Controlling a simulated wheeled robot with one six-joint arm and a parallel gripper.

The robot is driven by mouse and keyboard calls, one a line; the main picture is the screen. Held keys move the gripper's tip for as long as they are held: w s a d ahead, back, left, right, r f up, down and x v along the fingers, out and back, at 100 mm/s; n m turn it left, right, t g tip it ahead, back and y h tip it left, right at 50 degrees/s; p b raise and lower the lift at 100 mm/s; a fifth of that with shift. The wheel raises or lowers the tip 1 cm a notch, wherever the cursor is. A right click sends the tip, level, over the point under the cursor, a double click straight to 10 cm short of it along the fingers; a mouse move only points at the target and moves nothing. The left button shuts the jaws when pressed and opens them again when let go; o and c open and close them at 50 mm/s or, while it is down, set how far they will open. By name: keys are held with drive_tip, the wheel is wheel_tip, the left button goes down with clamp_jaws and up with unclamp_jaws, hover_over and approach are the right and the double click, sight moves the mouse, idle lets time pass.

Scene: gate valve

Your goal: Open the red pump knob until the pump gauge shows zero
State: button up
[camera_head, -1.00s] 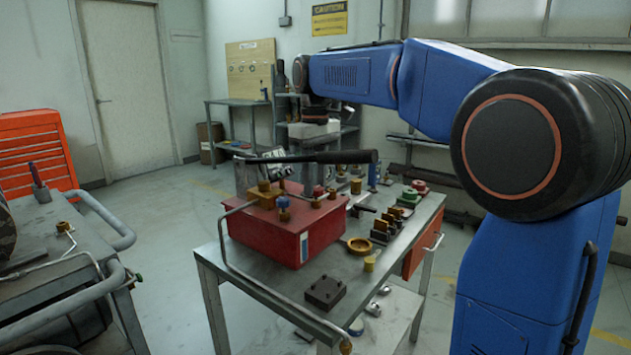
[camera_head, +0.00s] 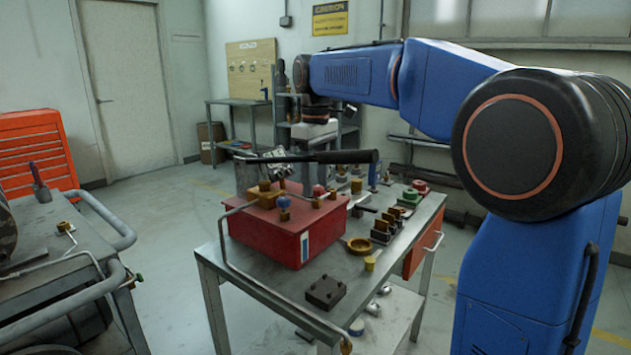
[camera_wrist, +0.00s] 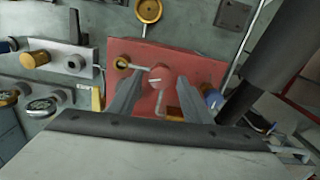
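The red pump box (camera_head: 300,237) stands on the metal table. Its small red knob (camera_head: 318,190) is on top, beside a blue knob (camera_head: 284,203). In the wrist view the red knob (camera_wrist: 160,77) lies between the two fingertips of my gripper (camera_wrist: 162,80). The fingers are apart, with a visible gap on both sides of the knob; I cannot tell how far above it they are. The blue knob (camera_wrist: 211,98) is just right of the right finger. A round brass-rimmed piece (camera_wrist: 148,10) that may be the gauge lies beyond the box; no reading is legible.
A long black-gripped pump lever (camera_head: 345,157) crosses above the box. A bent pipe (camera_head: 228,262) runs along its left side. A dark block (camera_head: 325,292) and several brass fittings lie on the table (camera_head: 278,292). A grey cart (camera_head: 45,225) stands at left.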

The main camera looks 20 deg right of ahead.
sight(316, 187)
idle(0.3)
wheel_tip(316, 187, up, 17)
drive_tip(key=shift+r, duration=0.2)
idle(0.4)
